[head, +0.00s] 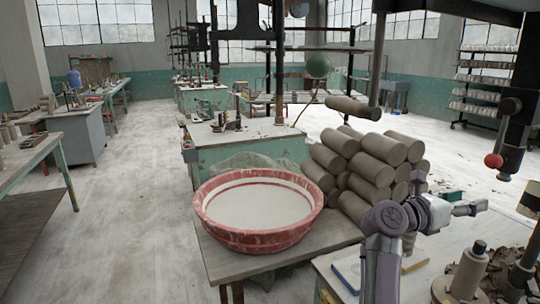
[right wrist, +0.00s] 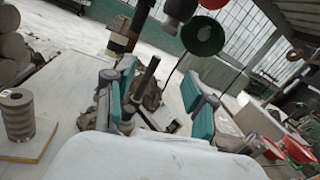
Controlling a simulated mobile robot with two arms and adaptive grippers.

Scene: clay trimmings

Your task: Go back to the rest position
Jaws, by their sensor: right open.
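My right gripper (head: 468,208) is at the right of the head view, in front of and to the right of the stacked clay cylinders (head: 372,168). It points to the right, above the worktable (head: 440,250). In the right wrist view its two teal-padded fingers (right wrist: 163,105) stand wide apart with nothing held between them. A dark upright rod and a grey clay lump (right wrist: 150,97) show beyond the fingers, apart from them. My left gripper is in neither view.
A red basin (head: 213,225) with pale contents stands on a wooden table left of the clay stack. A clay piece (head: 468,270) stands on the right worktable. A ringed clay cylinder (right wrist: 17,113) stands on a yellow-edged board in the wrist view. The left floor is clear.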

